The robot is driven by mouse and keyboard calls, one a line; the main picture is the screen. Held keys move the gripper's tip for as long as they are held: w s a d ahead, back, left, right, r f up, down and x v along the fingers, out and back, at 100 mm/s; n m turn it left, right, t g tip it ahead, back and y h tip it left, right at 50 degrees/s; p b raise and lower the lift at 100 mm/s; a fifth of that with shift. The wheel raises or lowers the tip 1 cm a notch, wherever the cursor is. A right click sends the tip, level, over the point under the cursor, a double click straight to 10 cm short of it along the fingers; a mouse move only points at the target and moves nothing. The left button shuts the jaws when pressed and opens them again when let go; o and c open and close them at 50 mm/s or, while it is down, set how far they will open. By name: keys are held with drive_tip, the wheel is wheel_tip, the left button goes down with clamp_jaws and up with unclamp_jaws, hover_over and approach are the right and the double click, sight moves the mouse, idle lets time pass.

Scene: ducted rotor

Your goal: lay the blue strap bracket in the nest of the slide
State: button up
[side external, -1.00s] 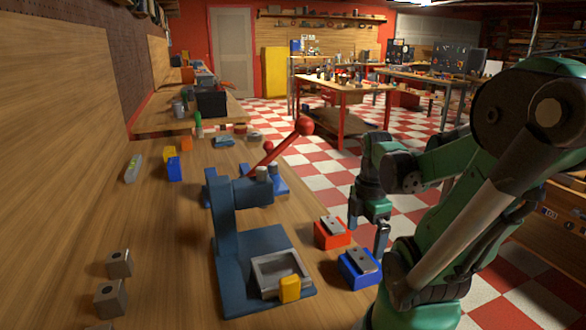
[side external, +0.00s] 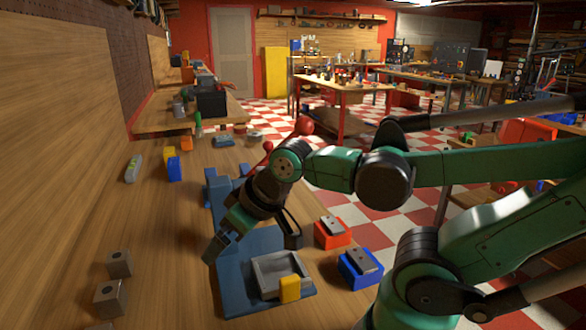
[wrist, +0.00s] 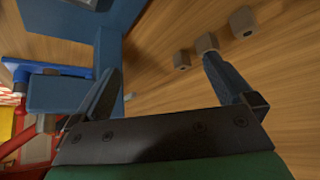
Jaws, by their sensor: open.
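A blue block (side external: 365,277) stands right of the press, with a flat grey strap-like plate (side external: 361,260) on top. I take this as the blue strap bracket; the plate itself looks grey. The slide is a grey tray (side external: 264,288) with a raised rim and a yellow tab (side external: 290,289), on the press base. Its nest looks empty. My gripper (side external: 252,245) is open above the rear left of the base, apart from the block. In the wrist view its fingers (wrist: 165,75) are spread with nothing held between them.
A red block (side external: 332,235) with a similar grey plate stands behind the blue block. The blue press frame (side external: 216,195) and its red-knobbed lever (side external: 304,126) rise close to my arm. Grey holed blocks (side external: 110,298) sit at left, with clear table between them and the press.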

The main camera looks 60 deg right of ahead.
drive_tip(key=shift+d, duration=0.15)
drive_tip(key=m+g, duration=0.7)
drive_tip(key=m, duration=0.2)
hover_over(361, 258)
wheel_tip(361, 258, down, 6)
drive_tip(key=shift+d+r, duration=0.1)
drive_tip(key=shift+r, duration=0.1)
drive_tip(key=shift+f, duration=2.7)
drive_tip(key=shift+c, duration=0.2)
drive_tip(key=c, duration=1.2)
